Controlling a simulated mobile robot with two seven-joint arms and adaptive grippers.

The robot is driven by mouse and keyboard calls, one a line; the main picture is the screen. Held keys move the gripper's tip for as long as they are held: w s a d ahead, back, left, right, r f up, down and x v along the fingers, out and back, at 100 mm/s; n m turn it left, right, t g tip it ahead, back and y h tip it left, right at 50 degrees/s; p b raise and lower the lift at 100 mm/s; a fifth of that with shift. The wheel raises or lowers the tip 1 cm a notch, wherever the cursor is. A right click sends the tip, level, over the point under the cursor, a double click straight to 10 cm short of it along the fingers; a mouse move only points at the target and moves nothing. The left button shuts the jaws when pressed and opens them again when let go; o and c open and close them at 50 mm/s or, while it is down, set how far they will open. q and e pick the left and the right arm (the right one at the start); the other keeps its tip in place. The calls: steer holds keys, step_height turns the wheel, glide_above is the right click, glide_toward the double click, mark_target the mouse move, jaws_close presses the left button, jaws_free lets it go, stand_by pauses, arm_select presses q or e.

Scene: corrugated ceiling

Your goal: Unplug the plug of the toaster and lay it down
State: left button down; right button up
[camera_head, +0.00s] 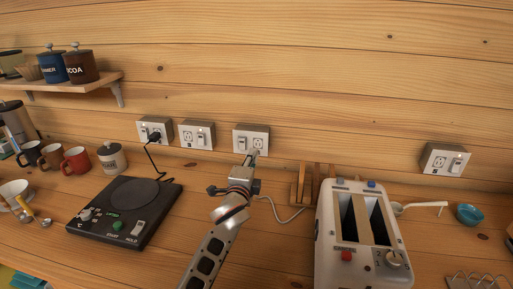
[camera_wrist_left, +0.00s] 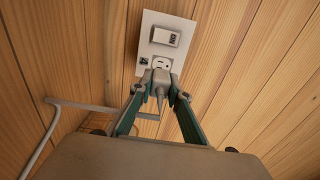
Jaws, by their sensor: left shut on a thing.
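The toaster (camera_head: 334,250) is white with two slots and stands on the counter at the right in the head view. Its grey cord (camera_head: 287,219) runs from it toward my left gripper (camera_head: 250,162). In the left wrist view my left gripper (camera_wrist_left: 160,92) is shut on the light grey plug (camera_wrist_left: 159,84), one finger on each side. The outlet also shows in the head view (camera_head: 243,131). My right gripper is out of view.
A black hot plate (camera_head: 108,225) stands left of my arm, its black plug in the leftmost outlet (camera_head: 146,125). A wooden rack (camera_head: 297,187) stands close right of my gripper. Mugs (camera_head: 76,160) stand far left; a spoon and a blue bowl (camera_head: 469,214) lie right of the toaster.

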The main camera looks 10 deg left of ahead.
arm_select(q)
steer(key=shift+s, duration=0.1)
steer(key=s+d, duration=0.2)
steer(key=s, duration=1.3)
steer(key=shift+s, duration=0.25)
stand_by(0.7)
stand_by(0.4)
